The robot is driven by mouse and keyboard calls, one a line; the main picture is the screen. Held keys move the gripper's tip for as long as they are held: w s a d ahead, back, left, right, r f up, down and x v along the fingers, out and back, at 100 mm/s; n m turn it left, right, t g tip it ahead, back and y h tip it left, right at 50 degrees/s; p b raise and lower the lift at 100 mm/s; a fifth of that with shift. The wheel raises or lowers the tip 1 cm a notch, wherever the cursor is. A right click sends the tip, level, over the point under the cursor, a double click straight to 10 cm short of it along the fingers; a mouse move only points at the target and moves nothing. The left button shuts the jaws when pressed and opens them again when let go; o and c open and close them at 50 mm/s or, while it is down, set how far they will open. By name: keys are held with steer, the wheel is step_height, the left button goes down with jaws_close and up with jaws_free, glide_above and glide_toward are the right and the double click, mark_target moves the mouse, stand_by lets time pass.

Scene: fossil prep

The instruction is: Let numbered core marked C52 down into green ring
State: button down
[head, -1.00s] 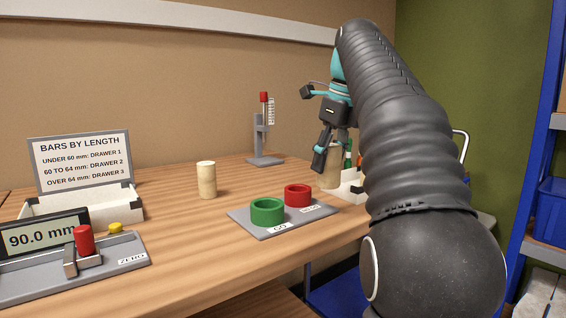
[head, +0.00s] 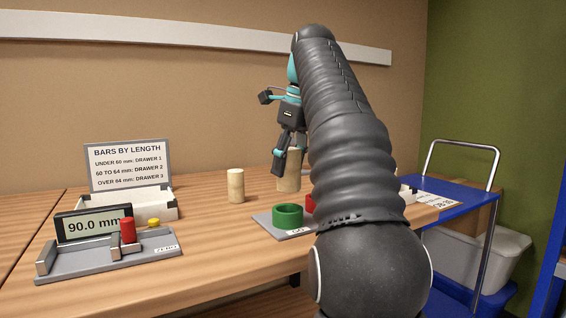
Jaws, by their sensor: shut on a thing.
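My gripper (head: 283,165) is shut on a pale tan core (head: 289,183), with fingers pointing down. The core appears upright, and a finger and my arm cover part of it. No marking can be read on it. In the picture it is just above the green ring (head: 288,214), apart from it and seemingly farther back; its exact height is unclear. The green ring sits on a grey plate (head: 266,221) with a label at its front. A red ring (head: 309,203) beside it is mostly hidden by my arm.
Another pale core (head: 236,186) stands on the table left of the plate. A measuring gauge reading 90.0 mm (head: 94,226), a white tray (head: 155,206) and a drawer sign (head: 128,166) are at the left. A blue cart (head: 462,195) stands right. Bare wood lies between gauge and plate.

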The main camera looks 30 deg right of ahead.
mark_target(287, 181)
steer(key=shift+a, duration=0.1)
steer(key=shift+f+b, duration=1.05)
steer(key=shift+f, duration=0.35)
steer(key=shift+p, duration=1.05)
steer(key=shift+f+b, duration=0.55)
steer(key=shift+f, duration=0.2)
stand_by(0.4)
steer(key=shift+r, duration=0.15)
stand_by(0.7)
steer(key=shift+r+p, duration=0.55)
steer(key=shift+r, duration=0.8)
steer(key=shift+a, duration=0.1)
